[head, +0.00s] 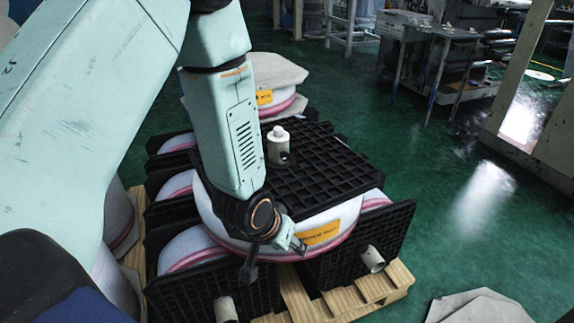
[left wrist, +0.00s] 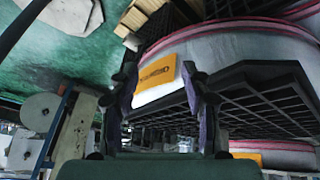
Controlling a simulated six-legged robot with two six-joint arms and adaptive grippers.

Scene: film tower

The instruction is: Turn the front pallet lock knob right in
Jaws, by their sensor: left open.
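A film roll stack (head: 335,217) with a pink edge stands on a wooden pallet (head: 378,285), between black grid plates. My left gripper (head: 272,257) is in front of the stack, beside an orange label (head: 321,233). In the left wrist view my left gripper (left wrist: 160,105) is open and empty, with the label (left wrist: 155,78) showing between its fingers. A white capped post (head: 279,146) stands on the top black plate. White tube ends stick out at the lower right (head: 372,259) and lower left (head: 226,309). I cannot tell which part is the front lock knob. My right gripper is not in view.
Another covered roll (head: 268,75) stands behind the stack. A metal workbench (head: 440,45) is at the back right. A pale slab (head: 485,306) lies at the lower right. Green floor (head: 450,200) is clear right of the pallet.

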